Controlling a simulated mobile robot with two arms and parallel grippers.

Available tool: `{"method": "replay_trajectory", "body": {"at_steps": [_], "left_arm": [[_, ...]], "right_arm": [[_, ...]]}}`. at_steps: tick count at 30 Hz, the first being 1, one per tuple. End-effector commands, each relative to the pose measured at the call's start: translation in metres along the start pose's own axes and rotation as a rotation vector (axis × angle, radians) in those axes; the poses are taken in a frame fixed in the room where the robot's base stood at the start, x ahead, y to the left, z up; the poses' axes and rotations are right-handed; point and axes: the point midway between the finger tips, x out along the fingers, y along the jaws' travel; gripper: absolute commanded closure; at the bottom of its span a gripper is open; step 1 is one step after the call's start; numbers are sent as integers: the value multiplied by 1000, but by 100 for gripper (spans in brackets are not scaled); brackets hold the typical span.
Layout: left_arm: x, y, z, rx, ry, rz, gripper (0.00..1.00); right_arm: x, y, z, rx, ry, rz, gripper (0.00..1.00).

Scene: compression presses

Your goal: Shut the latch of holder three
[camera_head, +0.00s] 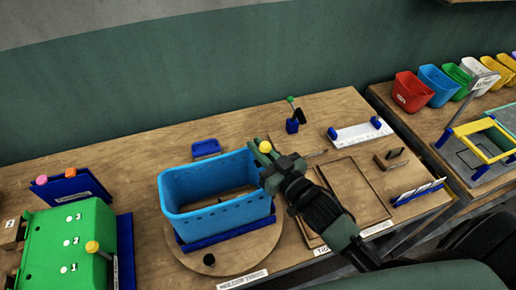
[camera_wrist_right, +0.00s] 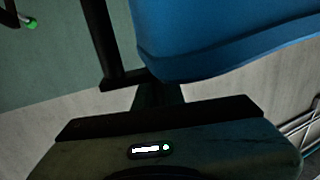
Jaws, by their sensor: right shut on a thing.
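A blue basket (camera_head: 215,215) stands in a dark blue holder base (camera_head: 222,238) on a round wooden board. The front label (camera_head: 243,281) seems to read holder three. A yellow knob (camera_head: 265,146), apparently the latch's handle end, shows at the basket's right rear corner. My right gripper (camera_head: 268,158) is there, shut on the latch handle just below the knob; its fingers hide most of the handle. The right wrist view shows the blue basket wall (camera_wrist_right: 225,35) close by, but not the knob. My left gripper is not in view.
A green box (camera_head: 65,250) with a yellow-knobbed lever stands at left. A wooden tray (camera_head: 355,195) lies to the right. Coloured bins (camera_head: 412,92) line the right table.

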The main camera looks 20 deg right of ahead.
Motion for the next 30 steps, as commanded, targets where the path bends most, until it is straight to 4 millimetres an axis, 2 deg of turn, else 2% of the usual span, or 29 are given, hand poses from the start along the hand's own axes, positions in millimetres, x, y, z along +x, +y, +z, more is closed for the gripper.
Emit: {"method": "replay_trajectory", "body": {"at_steps": [1,10,25,26,27,30], "left_arm": [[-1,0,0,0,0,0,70],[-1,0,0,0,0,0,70],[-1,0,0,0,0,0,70],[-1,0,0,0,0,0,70],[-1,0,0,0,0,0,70],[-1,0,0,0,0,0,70]], "right_arm": [[2,1,-15,1,33,22,100],[5,5,-14,-3,31,99,100],[5,6,-14,-6,30,110,100],[5,6,-14,-6,30,110,82],[5,6,-14,-6,30,110,71],[5,5,-14,-5,31,108,69]]}}
